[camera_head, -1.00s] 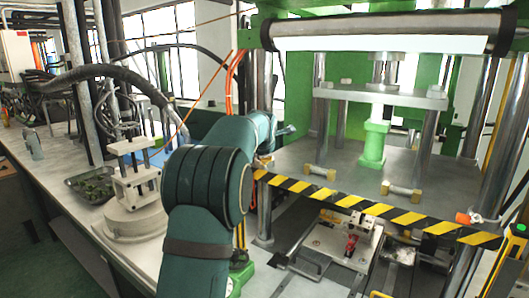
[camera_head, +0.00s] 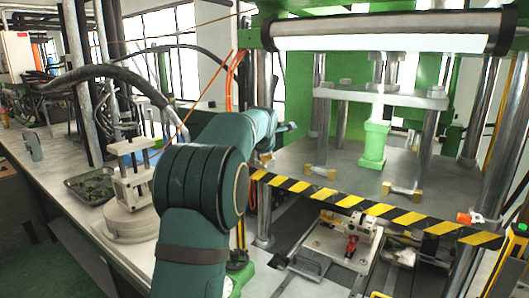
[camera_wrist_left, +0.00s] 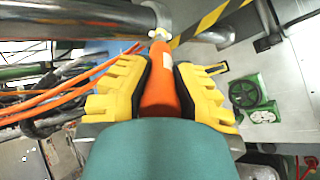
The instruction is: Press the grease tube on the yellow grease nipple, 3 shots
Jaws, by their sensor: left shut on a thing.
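In the left wrist view, my left gripper (camera_wrist_left: 160,85), with yellow ribbed finger pads, is shut around an orange grease tube (camera_wrist_left: 159,100). In the head view, my teal left arm hides the gripper and tube. My right gripper is not in view.
A green press with metal columns stands at the right, with a yellow-black striped bar (camera_head: 370,207) across its front. A bench (camera_head: 60,170) on the left carries a tray (camera_head: 90,186) and a white fixture (camera_head: 130,180). Orange hoses (camera_wrist_left: 70,85) run left of the gripper.

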